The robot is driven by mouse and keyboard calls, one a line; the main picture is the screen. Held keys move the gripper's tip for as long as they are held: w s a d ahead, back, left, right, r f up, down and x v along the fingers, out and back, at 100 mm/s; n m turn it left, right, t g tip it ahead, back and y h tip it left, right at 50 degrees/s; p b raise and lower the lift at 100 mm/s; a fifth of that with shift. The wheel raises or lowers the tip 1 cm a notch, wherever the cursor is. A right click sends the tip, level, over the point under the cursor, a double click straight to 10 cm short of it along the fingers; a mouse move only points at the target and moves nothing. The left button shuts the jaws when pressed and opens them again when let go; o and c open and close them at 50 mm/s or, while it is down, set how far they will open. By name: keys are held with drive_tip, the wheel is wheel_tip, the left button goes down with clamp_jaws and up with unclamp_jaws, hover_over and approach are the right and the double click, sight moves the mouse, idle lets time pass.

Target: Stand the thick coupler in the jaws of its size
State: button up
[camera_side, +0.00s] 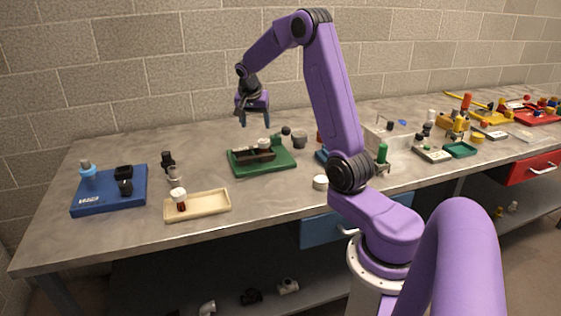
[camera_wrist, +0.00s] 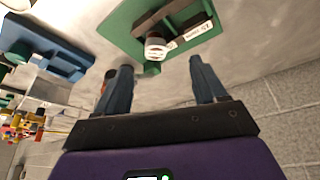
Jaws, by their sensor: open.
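My gripper (camera_side: 255,121) is open and empty, high above the back of the bench. In the wrist view its two blue fingers (camera_wrist: 160,66) stand apart with nothing between them. The green board (camera_side: 285,163) carries a dark brown jaw fixture with pale pieces by it; it also shows in the wrist view (camera_wrist: 122,28), with a white and dark red cylinder (camera_wrist: 155,46) and white labels too small to read. A small white and dark red cylinder (camera_side: 181,201) stands in the cream tray (camera_side: 215,206). I cannot tell which piece is the thick coupler.
A blue board (camera_side: 100,204) with black fittings and a light blue part stands at the left. Dark and pale fittings (camera_side: 170,164) stand beside it. A white cap (camera_side: 320,183) and grey cup (camera_side: 299,139) flank the green board. The right side is crowded; the bench's back left is clear.

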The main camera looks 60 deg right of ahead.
drive_tip(key=s+a+n+y, duration=0.15)
drive_tip(key=a+n, duration=0.25)
drive_tip(key=a, duration=0.5)
drive_tip(key=s+a+r+n+y, duration=0.1)
drive_tip(key=s+a+n, duration=0.25)
drive_tip(key=a, duration=0.55)
drive_tip(key=s+a+n+y, duration=0.1)
drive_tip(key=s+a+n, duration=0.1)
drive_tip(key=a+n, duration=0.5)
drive_tip(key=s+a+n, duration=0.3)
drive_tip(key=s+n, duration=0.1)
drive_tip(key=s, duration=0.4)
drive_tip(key=s+a+n, duration=0.3)
drive_tip(key=s+n, duration=0.1)
drive_tip(key=s, duration=0.4)
drive_tip(key=s+a+f+n+g+y, duration=0.1)
drive_tip(key=s+a+n, duration=0.2)
drive_tip(key=s, duration=0.5)
drive_tip(key=shift+a+n, duration=0.2)
drive_tip(key=shift+n, duration=0.45)
